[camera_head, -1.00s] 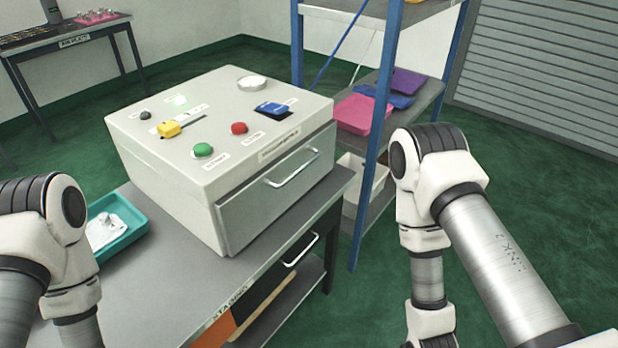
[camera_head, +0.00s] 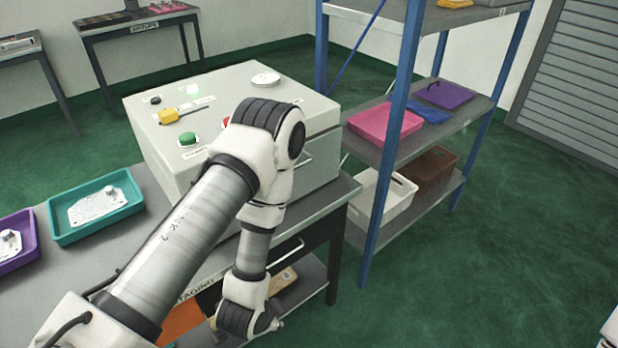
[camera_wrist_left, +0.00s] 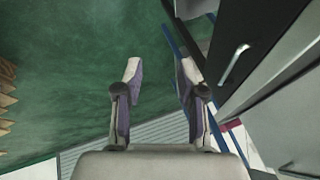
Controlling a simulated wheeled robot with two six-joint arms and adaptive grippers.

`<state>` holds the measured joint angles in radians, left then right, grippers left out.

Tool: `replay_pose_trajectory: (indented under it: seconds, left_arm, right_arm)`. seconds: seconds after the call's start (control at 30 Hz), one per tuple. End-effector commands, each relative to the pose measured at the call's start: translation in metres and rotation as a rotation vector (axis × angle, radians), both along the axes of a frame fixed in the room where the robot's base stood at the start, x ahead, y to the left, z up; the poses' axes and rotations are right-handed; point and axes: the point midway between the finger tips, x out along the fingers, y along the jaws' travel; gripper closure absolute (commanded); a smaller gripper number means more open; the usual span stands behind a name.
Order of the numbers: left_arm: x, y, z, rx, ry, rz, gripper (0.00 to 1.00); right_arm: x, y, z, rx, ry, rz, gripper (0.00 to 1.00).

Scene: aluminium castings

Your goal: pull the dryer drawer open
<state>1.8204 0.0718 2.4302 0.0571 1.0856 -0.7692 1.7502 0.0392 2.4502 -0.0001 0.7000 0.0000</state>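The dryer (camera_head: 310,165) is a pale box on the grey table, with buttons on top. Its drawer is on the right-hand front, and my left arm covers most of it. Part of the drawer's handle (camera_head: 305,160) shows beside my arm. In the head view my left wrist hangs in front of the table, below the dryer drawer, and its fingers are not visible there. In the left wrist view my left gripper (camera_wrist_left: 160,78) is open and empty, fingers apart over green floor. A dark panel with a metal handle (camera_wrist_left: 233,64) is right of the fingers, apart from them.
The table (camera_head: 130,262) carries a teal tray (camera_head: 60,238) and a purple tray (camera_head: 30,250), each with castings. Under the dryer, the table has another handle (camera_head: 288,250). A blue-post shelf (camera_head: 390,150) with coloured trays stands close on the right. Open green floor lies beyond it.

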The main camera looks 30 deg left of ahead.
Motion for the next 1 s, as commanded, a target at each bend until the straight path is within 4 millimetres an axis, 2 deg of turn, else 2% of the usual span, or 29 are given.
replay_pose_trajectory:
  seconds: [0.07, 0.17, 0.27, 0.3, 0.33, 0.4, 0.5, 0.6, 0.7, 1.0]
  left_arm:
    - [0.027, 0.006, 0.002, 0.078, -0.099, -0.092, 0.61]
    - [0.066, 0.018, 0.017, 0.232, -0.251, -0.219, 0.61]
    - [0.116, 0.037, 0.044, 0.478, -0.449, -0.336, 0.61]
    - [0.14, 0.047, 0.061, 0.621, -0.547, -0.368, 0.61]
    - [0.154, 0.056, 0.077, 0.73, -0.614, -0.374, 0.61]
    - [0.175, 0.073, 0.114, 0.931, -0.731, -0.351, 0.61]
    - [0.184, 0.087, 0.154, 1.069, -0.825, -0.286, 0.61]
    - [0.187, 0.093, 0.176, 1.11, -0.867, -0.247, 0.61]
    - [0.193, 0.096, 0.186, 1.117, -0.876, -0.237, 0.61]
    - [0.242, 0.116, 0.193, 1.115, -0.872, -0.239, 0.61]
  right_arm:
    - [0.0, 0.0, -0.015, 0.0, 0.0, 0.0, 0.6]
    - [0.0, 0.0, -0.034, 0.0, 0.0, 0.0, 0.6]
    - [0.0, 0.0, -0.068, 0.0, 0.0, -0.001, 0.6]
    - [0.0, 0.0, -0.09, 0.0, -0.001, -0.001, 0.6]
    - [0.0, 0.0, -0.106, 0.0, 0.0, -0.001, 0.6]
    - [0.0, -0.001, -0.137, 0.0, 0.001, -0.001, 0.6]
    - [0.0, -0.001, -0.161, 0.0, 0.001, -0.001, 0.6]
    - [0.0, -0.001, -0.166, 0.0, 0.0, -0.001, 0.6]
    - [0.0, -0.001, -0.161, 0.0, 0.0, -0.001, 0.6]
    - [0.0, -0.001, -0.15, 0.0, 0.0, -0.001, 0.6]
